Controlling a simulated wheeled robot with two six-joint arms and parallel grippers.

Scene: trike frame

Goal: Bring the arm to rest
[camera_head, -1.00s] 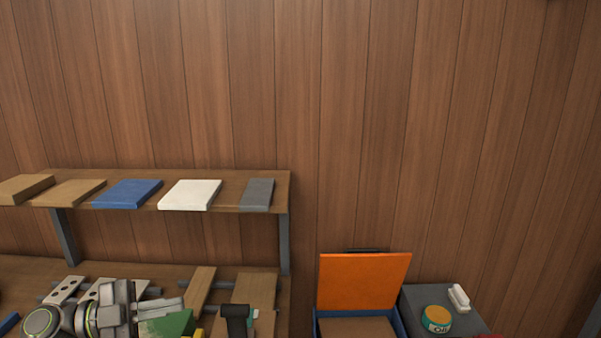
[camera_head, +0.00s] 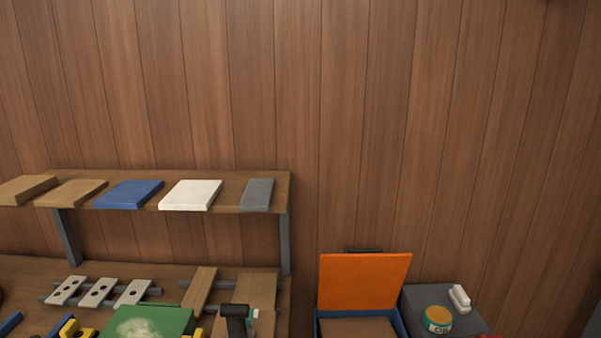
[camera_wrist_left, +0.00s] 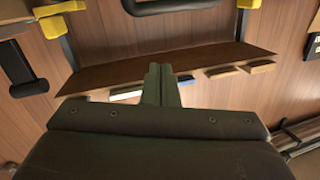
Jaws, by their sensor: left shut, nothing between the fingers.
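My left gripper (camera_wrist_left: 160,82) shows in the left wrist view with its two dark fingers together and nothing between them. It points toward the wooden shelf, which shows there as a brown board (camera_wrist_left: 200,62), with free air around the fingertips. In the head view neither of my arms or grippers is visible. My right gripper is in none of the frames.
The shelf (camera_head: 230,178) holds several flat blocks, including a blue one (camera_head: 128,194) and a white one (camera_head: 190,194). Below are a green box (camera_head: 155,322) and a black drill-like tool (camera_head: 237,320). An open orange-lidded box (camera_head: 363,282) stands right, beside a round tin (camera_head: 437,319).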

